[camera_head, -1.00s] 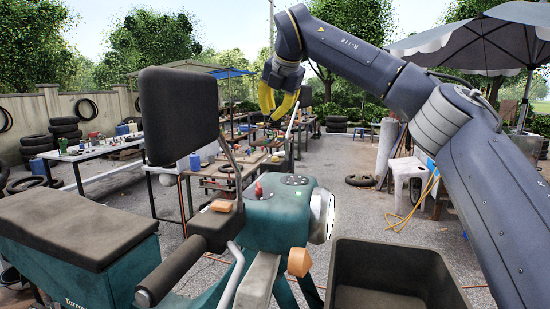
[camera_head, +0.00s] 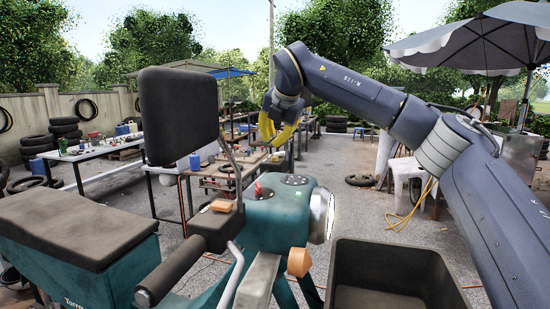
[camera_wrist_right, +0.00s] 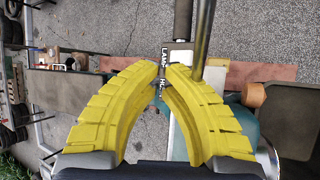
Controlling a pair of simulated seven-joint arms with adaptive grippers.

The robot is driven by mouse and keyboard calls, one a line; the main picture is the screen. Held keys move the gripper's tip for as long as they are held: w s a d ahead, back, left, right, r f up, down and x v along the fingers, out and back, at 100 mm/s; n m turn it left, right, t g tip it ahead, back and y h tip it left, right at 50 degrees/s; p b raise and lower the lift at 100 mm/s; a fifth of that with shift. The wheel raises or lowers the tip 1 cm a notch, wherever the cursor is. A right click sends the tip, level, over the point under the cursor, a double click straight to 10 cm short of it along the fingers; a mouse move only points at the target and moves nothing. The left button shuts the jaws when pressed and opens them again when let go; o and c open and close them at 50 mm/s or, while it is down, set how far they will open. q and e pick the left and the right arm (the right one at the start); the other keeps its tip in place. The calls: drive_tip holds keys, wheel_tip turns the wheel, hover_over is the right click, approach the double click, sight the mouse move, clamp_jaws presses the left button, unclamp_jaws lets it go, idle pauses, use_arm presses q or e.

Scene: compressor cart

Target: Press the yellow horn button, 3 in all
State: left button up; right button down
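The teal compressor cart (camera_head: 275,222) stands in front of me. Its top panel (camera_head: 296,180) carries a red part (camera_head: 258,190) and small dark round fittings. I cannot make out a yellow button in the head view. My right gripper (camera_head: 282,145) hangs in the air above and beyond the panel, touching nothing visible. In the right wrist view its curved yellow fingers (camera_wrist_right: 162,68) meet almost tip to tip, with a narrow empty gap. Lettering that seems to read LAMP (camera_wrist_right: 165,58) and HORN shows through it; the fingers hide whatever lies beneath. My left gripper is not in view.
A dark upright pad (camera_head: 180,115), a padded seat (camera_head: 75,225) and handlebar grips (camera_head: 172,268) crowd the left. An open dark bin (camera_head: 385,255) stands right of the cart. Worktables (camera_head: 95,150) lie behind. Air above the panel is clear.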

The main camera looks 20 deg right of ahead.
drive_tip(key=shift+f, duration=0.65)
drive_tip(key=shift+f, duration=0.1)
idle(1.2)
drive_tip(key=shift+f, duration=0.35)
drive_tip(key=shift+f, duration=0.7)
idle(1.0)
drive_tip(key=shift+r, duration=0.15)
drive_tip(key=shift+d+r, duration=0.1)
drive_tip(key=shift+r, duration=0.85)
drive_tip(key=shift+r, duration=2.5)
